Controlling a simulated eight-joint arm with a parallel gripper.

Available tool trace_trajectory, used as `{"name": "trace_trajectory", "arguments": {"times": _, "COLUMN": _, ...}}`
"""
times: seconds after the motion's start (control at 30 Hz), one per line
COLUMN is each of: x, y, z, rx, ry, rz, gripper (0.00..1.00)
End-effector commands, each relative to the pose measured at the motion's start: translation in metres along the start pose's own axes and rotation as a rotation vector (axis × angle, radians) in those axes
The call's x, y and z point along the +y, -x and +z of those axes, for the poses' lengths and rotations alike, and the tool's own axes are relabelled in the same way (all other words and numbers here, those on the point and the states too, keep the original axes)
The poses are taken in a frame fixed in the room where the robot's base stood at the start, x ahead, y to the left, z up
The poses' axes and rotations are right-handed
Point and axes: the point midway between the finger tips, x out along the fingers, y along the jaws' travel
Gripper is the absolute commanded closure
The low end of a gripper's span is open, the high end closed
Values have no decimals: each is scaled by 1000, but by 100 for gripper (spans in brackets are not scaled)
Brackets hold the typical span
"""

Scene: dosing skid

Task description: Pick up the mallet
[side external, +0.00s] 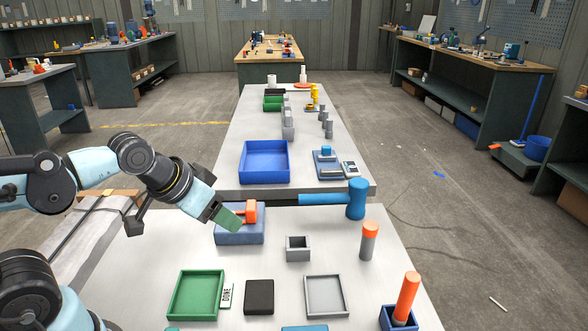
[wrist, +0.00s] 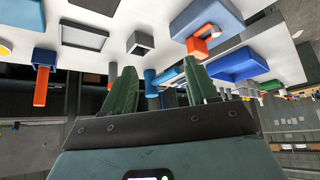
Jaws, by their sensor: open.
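My gripper (side external: 228,218) has green fingers and is left of the mallet, by a blue block with an orange part, apart from the handle. In the wrist view my gripper (wrist: 160,74) is open and empty. The mallet's blue head (wrist: 151,82) shows beyond and between the fingers, with the right finger hiding part of the handle.
The blue block (side external: 238,236) with its orange part (side external: 251,211) stands close to my fingers. A small grey open box (side external: 298,249) and an orange-topped grey cylinder (side external: 369,241) stand in front of the mallet. A blue tray (side external: 266,162) sits behind the handle.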

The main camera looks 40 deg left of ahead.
Motion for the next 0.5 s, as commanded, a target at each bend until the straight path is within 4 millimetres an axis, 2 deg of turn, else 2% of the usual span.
{"name": "trace_trajectory", "arguments": {"times": 0.17, "x": 1, "y": 1, "z": -10, "rx": -7, "ry": -23, "rz": 4, "gripper": 42}}
{"name": "trace_trajectory", "arguments": {"times": 0.27, "x": 2, "y": 1, "z": -29, "rx": -18, "ry": -71, "rz": 12, "gripper": 42}}
{"name": "trace_trajectory", "arguments": {"times": 0.5, "x": 9, "y": -12, "z": -91, "rx": -60, "ry": -239, "rz": 49, "gripper": 42}}
